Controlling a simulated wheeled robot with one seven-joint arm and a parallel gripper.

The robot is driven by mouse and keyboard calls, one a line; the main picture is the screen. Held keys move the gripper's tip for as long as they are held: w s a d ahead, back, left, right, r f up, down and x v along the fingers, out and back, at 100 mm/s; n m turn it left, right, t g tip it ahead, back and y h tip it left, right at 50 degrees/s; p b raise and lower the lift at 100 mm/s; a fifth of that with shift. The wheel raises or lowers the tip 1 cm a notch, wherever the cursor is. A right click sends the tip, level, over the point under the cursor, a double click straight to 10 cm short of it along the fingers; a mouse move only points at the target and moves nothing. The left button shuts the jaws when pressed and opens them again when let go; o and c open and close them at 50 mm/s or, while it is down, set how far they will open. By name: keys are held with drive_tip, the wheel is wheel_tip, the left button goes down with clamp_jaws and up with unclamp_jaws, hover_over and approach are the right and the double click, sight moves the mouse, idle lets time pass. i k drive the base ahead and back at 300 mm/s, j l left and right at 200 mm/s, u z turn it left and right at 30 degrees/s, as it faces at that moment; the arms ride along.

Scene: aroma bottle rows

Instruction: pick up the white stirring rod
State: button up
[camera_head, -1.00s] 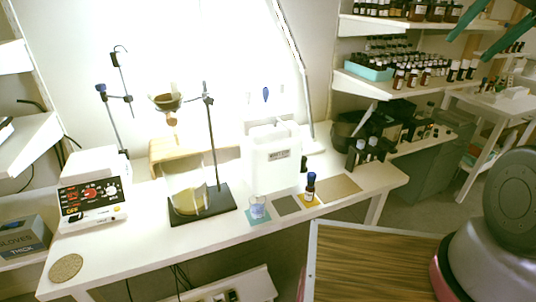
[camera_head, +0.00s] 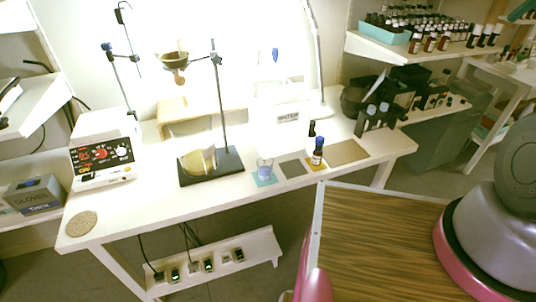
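I cannot make out a white stirring rod in this view. A small glass beaker (camera_head: 265,170) with a bluish tint stands on a teal mat (camera_head: 263,181) on the white bench (camera_head: 130,218). A brown bottle with a blue label and cap (camera_head: 317,155) stands to its right on a yellow mat (camera_head: 318,166). My gripper cannot be made out; only grey and pink parts of my own body show at the lower right and bottom.
A dark stand (camera_head: 221,120) holds a funnel (camera_head: 174,62) above a flask of yellow liquid (camera_head: 198,162). A container labelled WALTER (camera_head: 288,118) is behind. A wood-grain surface (camera_head: 375,245) lies in front.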

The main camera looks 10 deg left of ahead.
sight(293, 45)
drive_tip(key=i+l+u, duration=0.1)
drive_tip(key=i+u, duration=0.3)
drive_tip(key=i+l+u, duration=0.15)
drive_tip(key=u, duration=0.2)
drive_tip(key=i+l+u, duration=0.25)
drive_tip(key=u, duration=0.15)
